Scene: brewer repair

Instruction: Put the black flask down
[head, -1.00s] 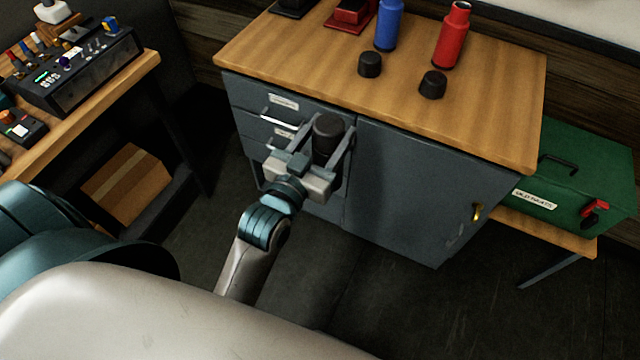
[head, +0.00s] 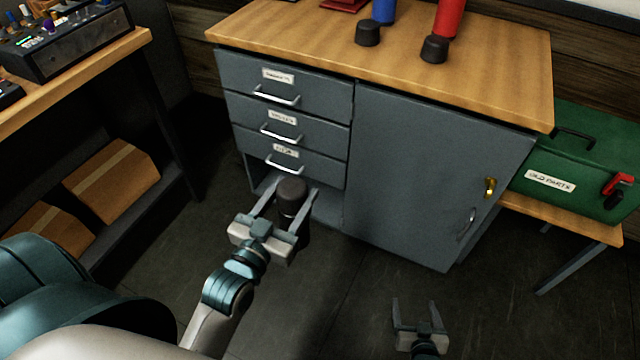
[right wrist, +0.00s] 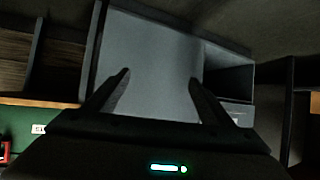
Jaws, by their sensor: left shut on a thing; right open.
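The black flask (head: 292,196) is upright between the fingers of my left gripper (head: 286,210), which is shut on it. It is in front of the open space under the drawers of the grey cabinet (head: 420,160). Its lower part shows below the fingers, and I cannot tell whether it touches anything underneath. My right gripper (head: 416,318) is open and empty, low in front of the cabinet door. In the right wrist view its two fingers (right wrist: 158,95) are spread apart with nothing between them.
A green box (head: 590,165) stands right of the cabinet. Cardboard boxes (head: 115,182) lie on a low shelf at left. The dark floor in front is clear.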

